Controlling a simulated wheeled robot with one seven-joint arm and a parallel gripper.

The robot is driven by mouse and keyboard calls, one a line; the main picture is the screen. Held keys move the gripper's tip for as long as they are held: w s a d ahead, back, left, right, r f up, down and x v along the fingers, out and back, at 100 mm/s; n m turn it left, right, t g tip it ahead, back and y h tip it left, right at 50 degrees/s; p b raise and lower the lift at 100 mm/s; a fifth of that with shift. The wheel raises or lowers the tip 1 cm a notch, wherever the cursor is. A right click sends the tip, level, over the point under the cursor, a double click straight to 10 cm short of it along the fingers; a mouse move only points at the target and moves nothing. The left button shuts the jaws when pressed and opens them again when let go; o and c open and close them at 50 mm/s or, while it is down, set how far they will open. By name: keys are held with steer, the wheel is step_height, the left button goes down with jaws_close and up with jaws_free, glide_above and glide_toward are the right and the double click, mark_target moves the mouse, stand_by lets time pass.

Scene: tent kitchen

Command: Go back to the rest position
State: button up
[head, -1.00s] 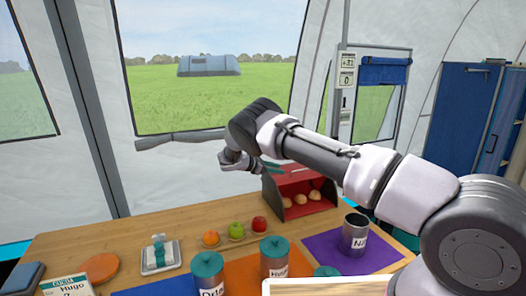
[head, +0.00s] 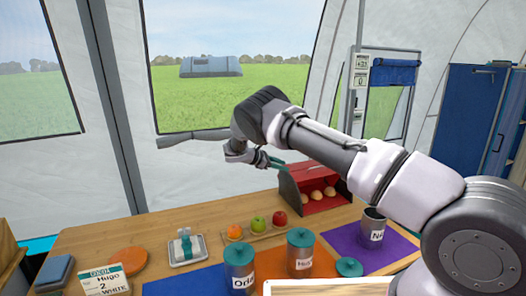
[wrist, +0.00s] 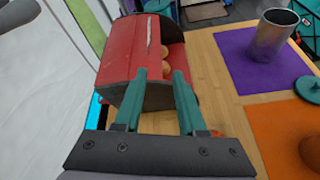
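My gripper (head: 272,163) is at the end of my raised arm, above the back of the table and left of the red bread box. In the wrist view its two teal fingers (wrist: 157,100) are apart with nothing between them. The red bread box (head: 311,187) stands beyond the fingertips, with several rolls (head: 317,195) inside. It also shows in the wrist view (wrist: 128,60), partly covered by the fingers.
The wooden table (head: 165,221) holds teal-lidded canisters (head: 239,270), an open metal canister (head: 373,228) on a purple mat (head: 340,241), a fruit tray (head: 262,236), a scale (head: 187,251) and an order card (head: 104,283). The tent window (head: 232,60) is behind my arm.

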steer(key=s+d+r+m+g+y, duration=0.25)
steer(key=d+r+m, duration=0.2)
steer(key=r, duration=0.35)
steer(key=s+d+r+m+g+y, duration=0.1)
steer(key=s+d+r+m+y, duration=0.15)
steer(key=d+r, duration=0.4)
steer(key=s+d+r+m+y, duration=0.2)
steer(key=s+d+r+m, duration=0.1)
steer(key=s+r, duration=0.35)
steer(key=s+d+r+m+y, duration=0.2)
steer(key=s+d+r+m, duration=0.1)
steer(key=s+r, duration=0.35)
steer(key=s+r+m+t+y, duration=0.1)
steer(key=s+r+m, duration=0.1)
steer(key=s, duration=0.7)
steer(key=s+r+m+t+y, duration=0.2)
steer(key=s+m, duration=0.3)
steer(key=s, duration=0.5)
steer(key=s+r+m+t+y, duration=0.1)
steer(key=s+r+m+t, duration=0.1)
steer(key=s, duration=0.8)
step_height(320, 180, up, 2)
steer(key=shift+s+r+m+y, duration=0.15)
steer(key=shift+m+y, duration=0.15)
steer(key=shift+m, duration=0.5)
